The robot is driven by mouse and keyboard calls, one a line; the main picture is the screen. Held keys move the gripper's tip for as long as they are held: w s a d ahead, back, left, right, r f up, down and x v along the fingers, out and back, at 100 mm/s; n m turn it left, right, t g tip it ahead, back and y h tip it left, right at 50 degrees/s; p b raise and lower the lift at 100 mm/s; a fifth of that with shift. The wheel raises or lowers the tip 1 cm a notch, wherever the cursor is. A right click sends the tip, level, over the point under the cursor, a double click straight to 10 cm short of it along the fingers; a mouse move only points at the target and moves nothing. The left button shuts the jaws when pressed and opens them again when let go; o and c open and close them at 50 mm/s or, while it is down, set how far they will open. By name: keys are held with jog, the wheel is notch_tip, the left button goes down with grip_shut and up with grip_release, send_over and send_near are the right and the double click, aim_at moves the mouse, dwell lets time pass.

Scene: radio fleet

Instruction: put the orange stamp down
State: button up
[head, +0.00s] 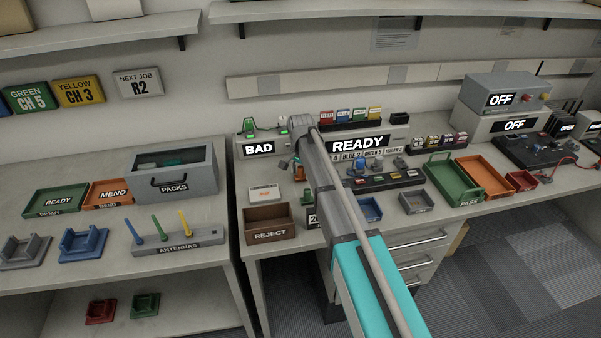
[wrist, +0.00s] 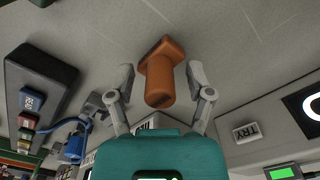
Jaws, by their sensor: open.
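The orange stamp (wrist: 158,75) is on the grey bench top in the wrist view, its wide base away from me and its round handle toward my gripper. My gripper (wrist: 160,75) is open, with one finger on each side of the stamp and a visible gap to each. In the head view a small orange patch, likely the stamp (head: 299,173), shows just left of my arm. My arm hides most of that area and the fingers are hard to make out there.
A brown REJECT bin (head: 269,232) and a pale pad with an orange label (head: 264,193) are left of my arm. The BAD/READY console (head: 300,142) stands behind. A blue tray (head: 368,209) is to the right. A TRY button (wrist: 246,132) shows in the wrist view.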

aim_at(301, 167)
jog(key=shift+r, duration=0.1)
notch_tip(301, 167, up, 12)
jog(key=p, duration=1.2)
dwell(0.8)
jog(key=s+d+n, duration=0.5)
jog(key=s+d, duration=1.8)
jog(key=s, duration=0.3)
jog(key=shift+n, duration=0.4)
